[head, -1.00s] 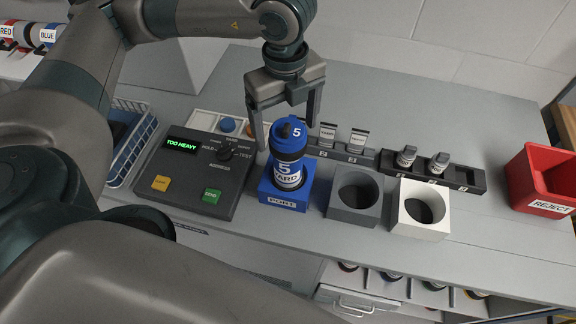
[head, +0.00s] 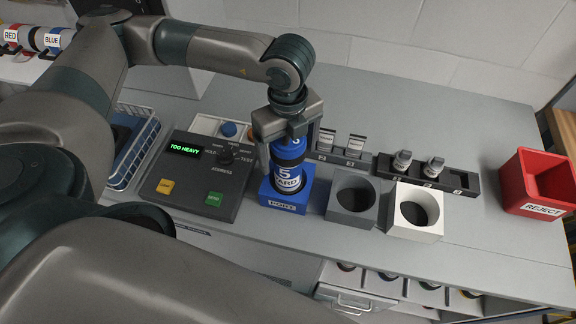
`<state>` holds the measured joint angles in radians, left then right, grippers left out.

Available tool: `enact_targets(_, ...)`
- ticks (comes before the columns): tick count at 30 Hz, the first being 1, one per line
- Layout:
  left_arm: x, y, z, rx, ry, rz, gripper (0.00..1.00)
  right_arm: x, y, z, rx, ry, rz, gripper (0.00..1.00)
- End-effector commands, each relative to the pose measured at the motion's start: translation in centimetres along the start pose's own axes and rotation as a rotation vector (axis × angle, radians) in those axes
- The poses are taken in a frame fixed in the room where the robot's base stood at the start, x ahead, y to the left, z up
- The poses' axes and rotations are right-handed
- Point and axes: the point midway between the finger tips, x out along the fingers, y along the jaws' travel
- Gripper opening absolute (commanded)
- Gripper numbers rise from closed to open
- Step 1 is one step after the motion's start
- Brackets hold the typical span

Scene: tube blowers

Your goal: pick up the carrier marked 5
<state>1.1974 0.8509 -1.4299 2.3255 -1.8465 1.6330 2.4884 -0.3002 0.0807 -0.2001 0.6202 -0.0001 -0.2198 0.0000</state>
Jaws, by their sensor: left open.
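The carrier marked 5 (head: 288,178) is a blue cylinder with a white "5 YARD" label. It stands upright in the blue block marked PORT (head: 285,200). My left gripper (head: 284,150) is over the carrier's upper part, pointing down, and hides much of its top. One finger shows along the carrier's left side. The jaws are open around the top; whether they touch it cannot be told. My right gripper is not in view.
Left of the port is a control panel (head: 186,188) reading "TOO HEAVY". To the right are a grey holder (head: 352,217), a white holder (head: 430,231) and a red REJECT bin (head: 513,186). A black rack (head: 459,190) with small vials stands behind the holders.

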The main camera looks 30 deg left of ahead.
Motion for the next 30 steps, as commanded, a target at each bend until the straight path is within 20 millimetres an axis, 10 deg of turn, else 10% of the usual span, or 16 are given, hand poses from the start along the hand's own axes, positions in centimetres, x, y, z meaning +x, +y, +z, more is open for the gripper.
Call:
enact_targets(13, 0.09, 0.0, 0.02, 0.0, 0.0, 0.0, 0.82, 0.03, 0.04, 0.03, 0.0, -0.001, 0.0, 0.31)
enact_targets(22, 0.08, 0.01, 0.01, 0.0, 0.0, 0.0, 0.16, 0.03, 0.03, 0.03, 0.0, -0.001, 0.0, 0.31)
enact_targets(30, -0.1, -0.07, 0.03, 0.0, -0.001, -0.003, 0.16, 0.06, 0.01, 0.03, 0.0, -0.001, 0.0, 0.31)
